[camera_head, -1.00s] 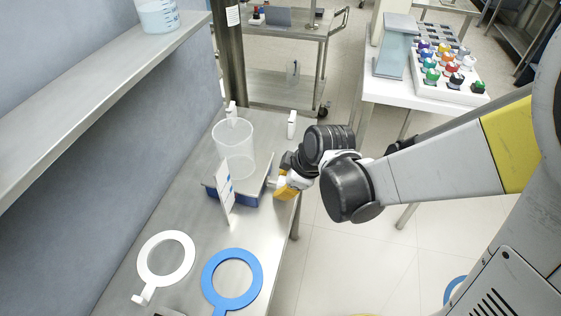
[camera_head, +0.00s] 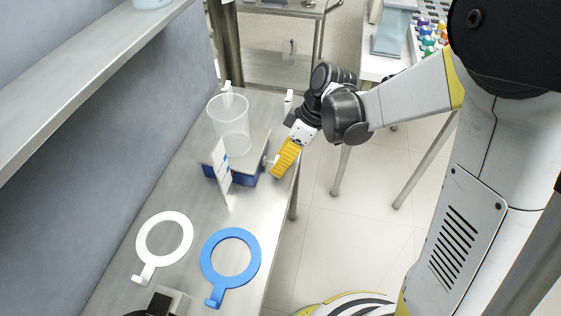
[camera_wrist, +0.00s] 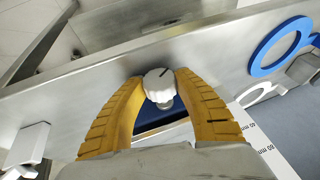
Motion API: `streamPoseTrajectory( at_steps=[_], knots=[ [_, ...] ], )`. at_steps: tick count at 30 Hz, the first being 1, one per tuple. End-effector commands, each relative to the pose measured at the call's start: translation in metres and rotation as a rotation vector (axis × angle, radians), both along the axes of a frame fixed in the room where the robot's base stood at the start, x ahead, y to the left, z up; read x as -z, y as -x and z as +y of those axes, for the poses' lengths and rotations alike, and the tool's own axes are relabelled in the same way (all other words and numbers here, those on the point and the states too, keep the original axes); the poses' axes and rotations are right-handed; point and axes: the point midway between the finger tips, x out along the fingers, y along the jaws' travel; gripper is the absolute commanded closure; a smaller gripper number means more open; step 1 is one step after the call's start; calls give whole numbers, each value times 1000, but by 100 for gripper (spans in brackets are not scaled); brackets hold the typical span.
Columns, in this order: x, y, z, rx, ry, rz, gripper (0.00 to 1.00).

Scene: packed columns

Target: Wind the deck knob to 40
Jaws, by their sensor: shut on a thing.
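The deck (camera_head: 250,166) is a low platform with a pale top and blue sides on the steel bench. A clear beaker (camera_head: 230,122) stands upright on it. My gripper (camera_head: 273,168) is at the deck's right side, its yellow fingers at the bench's edge. In the wrist view, my gripper (camera_wrist: 158,84) is shut on the white ribbed deck knob (camera_wrist: 159,86), one finger on each side. A dark pointer line on the knob slants to the upper right.
A white ring (camera_head: 146,259) and a blue ring (camera_head: 209,268) with tabs lie on the bench in front. Two white posts stand behind the deck, one at the right (camera_head: 289,97). A shelf (camera_head: 95,85) overhangs at the left. Open floor lies right of the bench.

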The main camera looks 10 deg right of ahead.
Motion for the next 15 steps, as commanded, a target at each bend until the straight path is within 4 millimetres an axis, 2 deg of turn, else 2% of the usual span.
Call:
streamPoseTrajectory(
  at_steps=[15],
  knots=[
    [0, 0, 0, 1, -17, 52, 93]
  ],
)
